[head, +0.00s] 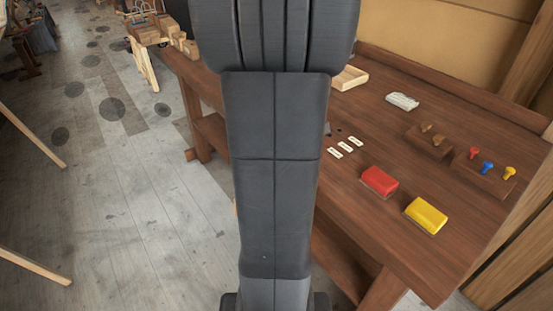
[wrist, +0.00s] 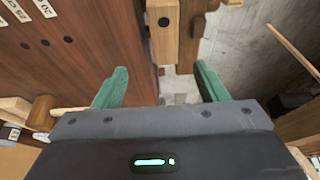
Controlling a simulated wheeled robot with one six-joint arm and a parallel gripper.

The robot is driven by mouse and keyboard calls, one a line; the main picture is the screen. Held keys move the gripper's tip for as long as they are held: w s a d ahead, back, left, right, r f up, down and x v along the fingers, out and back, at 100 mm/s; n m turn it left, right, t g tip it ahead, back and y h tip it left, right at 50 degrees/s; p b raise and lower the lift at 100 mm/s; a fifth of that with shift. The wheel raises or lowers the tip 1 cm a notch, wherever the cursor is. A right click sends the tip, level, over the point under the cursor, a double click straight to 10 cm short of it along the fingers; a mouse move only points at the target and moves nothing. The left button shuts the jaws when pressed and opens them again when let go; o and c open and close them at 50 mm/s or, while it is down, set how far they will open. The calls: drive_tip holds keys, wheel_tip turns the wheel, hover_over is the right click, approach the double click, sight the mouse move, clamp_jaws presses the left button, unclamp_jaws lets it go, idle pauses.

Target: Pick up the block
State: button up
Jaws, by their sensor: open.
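In the head view a red block (head: 379,182) and a yellow block (head: 427,215) lie apart on the right part of the brown workbench (head: 400,140). Which one the task means cannot be told. My gripper (wrist: 160,82) shows in the wrist view with its two green fingers spread and nothing between them. It is over or beside the bench edge, with the grey floor partly visible beyond. Neither coloured block shows in the wrist view. In the head view my gripper is hidden, and my dark arm covers the middle of the picture and part of the bench.
White labels (head: 345,146) lie left of the red block. Pegged holders (head: 485,178) stand at the bench's right, near a pale ridged object (head: 402,101). A wooden tray (head: 350,78) sits farther back. A wooden piece with a dark spot (wrist: 162,35) lies ahead in the wrist view.

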drive_tip(key=x, duration=0.6)
drive_tip(key=shift+f, duration=0.15)
drive_tip(key=shift+s+p+x, duration=0.2)
drive_tip(key=shift+p+x, duration=0.1)
drive_tip(key=shift+x, duration=1.05)
drive_tip(key=shift+s+p+x, duration=0.2)
drive_tip(key=shift+p+x, duration=0.05)
drive_tip(key=shift+x, duration=1.1)
drive_tip(key=shift+a, duration=0.2)
drive_tip(key=c, duration=1.3)
drive_tip(key=shift+o, duration=0.2)
